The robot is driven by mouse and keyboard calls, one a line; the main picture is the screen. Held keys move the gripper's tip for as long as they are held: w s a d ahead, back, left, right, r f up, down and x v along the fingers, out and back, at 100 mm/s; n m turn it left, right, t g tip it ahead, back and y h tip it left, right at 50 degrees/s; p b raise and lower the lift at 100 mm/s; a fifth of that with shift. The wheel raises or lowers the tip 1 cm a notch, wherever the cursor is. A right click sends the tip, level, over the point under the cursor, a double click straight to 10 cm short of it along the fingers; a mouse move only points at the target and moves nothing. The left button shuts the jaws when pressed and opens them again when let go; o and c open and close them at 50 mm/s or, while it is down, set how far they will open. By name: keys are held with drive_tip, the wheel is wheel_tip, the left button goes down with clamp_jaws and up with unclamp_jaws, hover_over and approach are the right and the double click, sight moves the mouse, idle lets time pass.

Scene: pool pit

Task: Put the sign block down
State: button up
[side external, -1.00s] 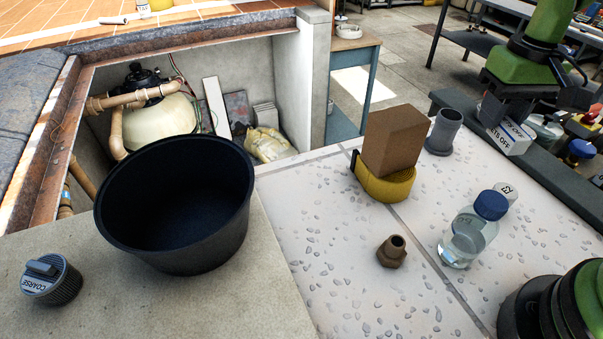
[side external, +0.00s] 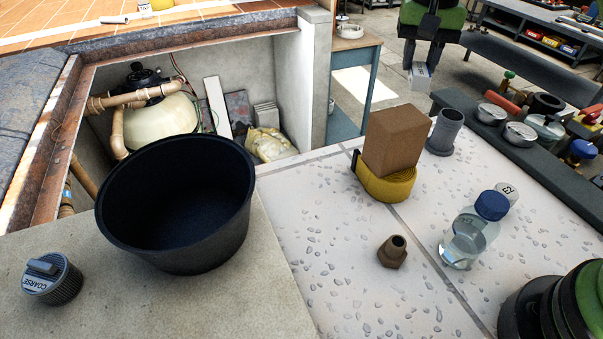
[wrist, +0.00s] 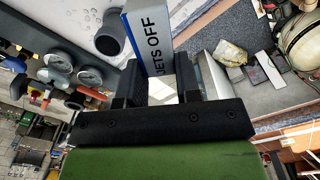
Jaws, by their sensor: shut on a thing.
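My gripper (side external: 420,62) is at the top of the side external view, beyond the grey ledge. It is shut on the sign block (side external: 420,77), a small white block that hangs below it. In the wrist view the sign block (wrist: 150,38) shows a blue band and the words JETS OFF, and it sits between the fingers of my gripper (wrist: 163,88). The block looks held in the air, with nothing visible touching it from below.
A pale speckled slab holds a brown block on a yellow holder (side external: 386,185), a grey pipe fitting (side external: 445,132), a water bottle (side external: 470,232) and a brown fitting (side external: 392,252). A black tub (side external: 180,200) stands left beside the open pit. Gauges (side external: 520,135) line the right.

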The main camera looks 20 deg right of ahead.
drive_tip(key=w+a+m, duration=0.2)
drive_tip(key=a+m, duration=0.1)
drive_tip(key=m, duration=2.1)
hover_over(312, 183)
wheel_tip(312, 183, down, 7)
drive_tip(key=shift+m, duration=0.3)
wheel_tip(312, 183, down, 10)
drive_tip(key=shift+f, duration=0.1)
drive_tip(key=shift+f, duration=0.1)
drive_tip(key=o, duration=1)
wheel_tip(312, 183, up, 12)
drive_tip(key=shift+r, duration=0.2)
